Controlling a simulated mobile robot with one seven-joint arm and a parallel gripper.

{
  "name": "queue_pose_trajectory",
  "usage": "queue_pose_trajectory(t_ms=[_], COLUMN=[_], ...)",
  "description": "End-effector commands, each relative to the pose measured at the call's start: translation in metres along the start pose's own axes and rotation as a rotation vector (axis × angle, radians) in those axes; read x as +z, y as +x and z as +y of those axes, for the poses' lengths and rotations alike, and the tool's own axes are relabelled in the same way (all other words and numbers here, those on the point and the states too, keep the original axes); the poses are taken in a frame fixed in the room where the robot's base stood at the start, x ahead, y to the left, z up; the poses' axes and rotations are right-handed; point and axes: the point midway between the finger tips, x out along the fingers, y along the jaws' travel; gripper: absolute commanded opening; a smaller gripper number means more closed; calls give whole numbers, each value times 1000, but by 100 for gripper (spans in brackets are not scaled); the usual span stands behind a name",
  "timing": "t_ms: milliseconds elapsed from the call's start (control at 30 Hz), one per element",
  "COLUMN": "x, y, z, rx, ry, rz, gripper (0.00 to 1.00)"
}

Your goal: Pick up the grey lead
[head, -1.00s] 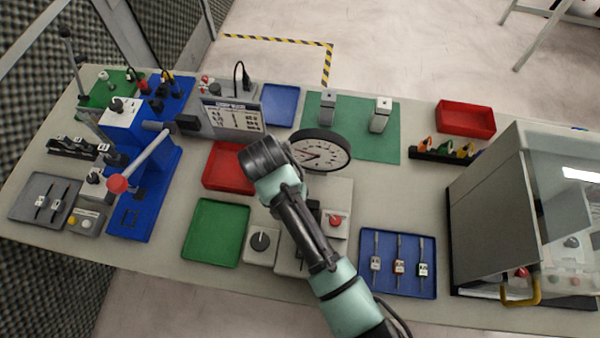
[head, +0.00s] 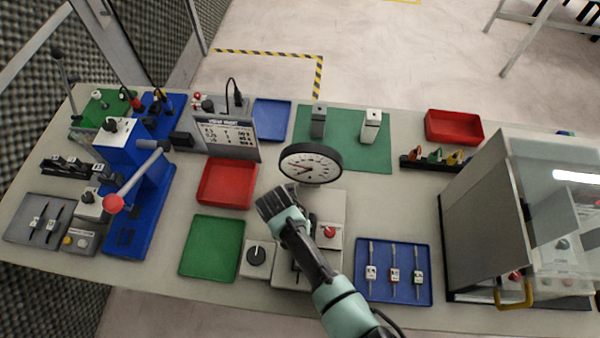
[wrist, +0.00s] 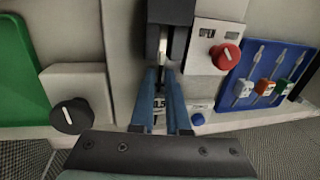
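A lead with a pale grey body (head: 371,272) lies at the left of three similar leads in the blue tray (head: 364,296), right of my arm. It also shows in the wrist view (wrist: 243,88), right of my fingers. My gripper (wrist: 165,85) points down over the grey device in the middle of the table, left of and apart from that tray. Its two blue fingers look slightly apart. A small numbered label (wrist: 159,103) shows between them; I cannot tell whether they touch it. In the head view my wrist hides the fingertips.
A round dial (head: 311,163) stands just behind my wrist. A knob box (head: 257,257) and green tray (head: 211,247) are at left. A clear-fronted cabinet (head: 480,215) stands at right.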

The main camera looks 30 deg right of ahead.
Motion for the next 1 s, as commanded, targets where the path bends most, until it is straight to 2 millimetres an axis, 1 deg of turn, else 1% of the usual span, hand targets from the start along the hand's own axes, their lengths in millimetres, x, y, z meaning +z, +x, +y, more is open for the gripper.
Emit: queue_pose_trajectory(t_ms=[167, 233, 267, 767, 867, 1000], x=[0, 0, 0, 0, 0, 0], y=[0, 0, 0, -2, -6, -20], z=[0, 0, 0, 0, -1, -4], rx=[0, 0, 0, 1, 1, 2], ry=[0, 0, 0, 0, 1, 2], rz=[0, 0, 0, 0, 0, -1], gripper=[14, 1, 0, 0, 0, 0])
